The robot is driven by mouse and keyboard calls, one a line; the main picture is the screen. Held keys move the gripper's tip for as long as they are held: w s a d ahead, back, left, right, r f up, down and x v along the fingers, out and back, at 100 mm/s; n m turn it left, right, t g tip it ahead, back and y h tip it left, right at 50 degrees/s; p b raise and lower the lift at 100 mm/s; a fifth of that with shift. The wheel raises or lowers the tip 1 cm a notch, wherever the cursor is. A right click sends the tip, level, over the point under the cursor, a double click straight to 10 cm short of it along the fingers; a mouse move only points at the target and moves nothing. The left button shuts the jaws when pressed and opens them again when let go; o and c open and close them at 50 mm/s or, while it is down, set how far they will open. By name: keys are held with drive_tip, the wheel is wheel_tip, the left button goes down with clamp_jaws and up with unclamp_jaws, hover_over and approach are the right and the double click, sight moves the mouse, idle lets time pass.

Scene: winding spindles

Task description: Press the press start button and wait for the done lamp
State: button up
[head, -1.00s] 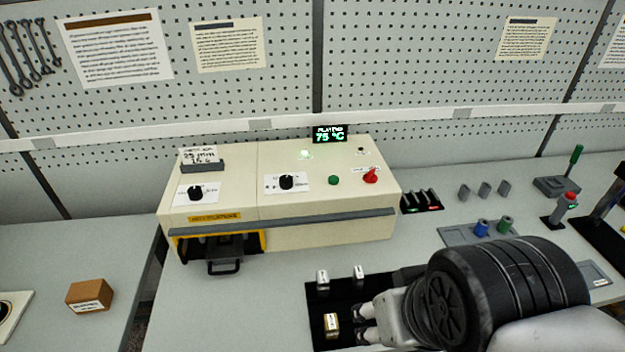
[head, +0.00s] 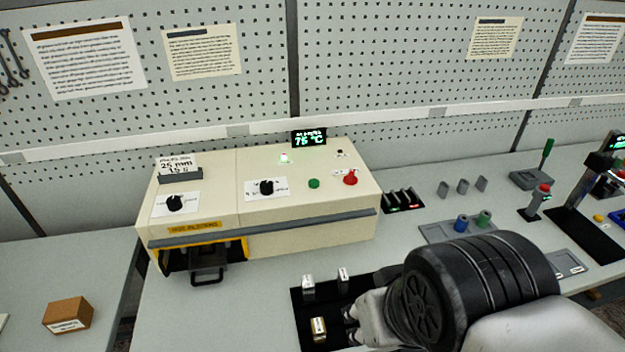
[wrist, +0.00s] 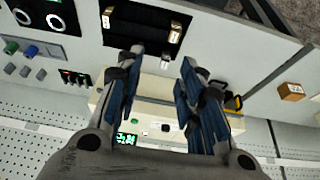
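The press (head: 310,235) is a cream box with a "hot platens" label and a display (head: 309,139) reading 75 °C. On its sloped top are a green button (head: 314,183) and a red knob (head: 351,177). A small lamp (head: 284,158) glows pale green behind the left of the button; a smaller dark fitting (head: 340,153) sits at the back right. I cannot read which is the done lamp. My gripper (head: 350,325) is in front of the press, right of a small block, well away from the button. Its fingers (wrist: 160,60) are apart, with nothing held.
A black tray (head: 302,338) with several small blocks lies before the press. A grey holder with blue and green cylinders (head: 462,222) and a post with a red button (head: 544,188) stand right. A cardboard box (head: 68,314) is at left.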

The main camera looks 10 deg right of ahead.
clamp_jaws()
idle(1.4)
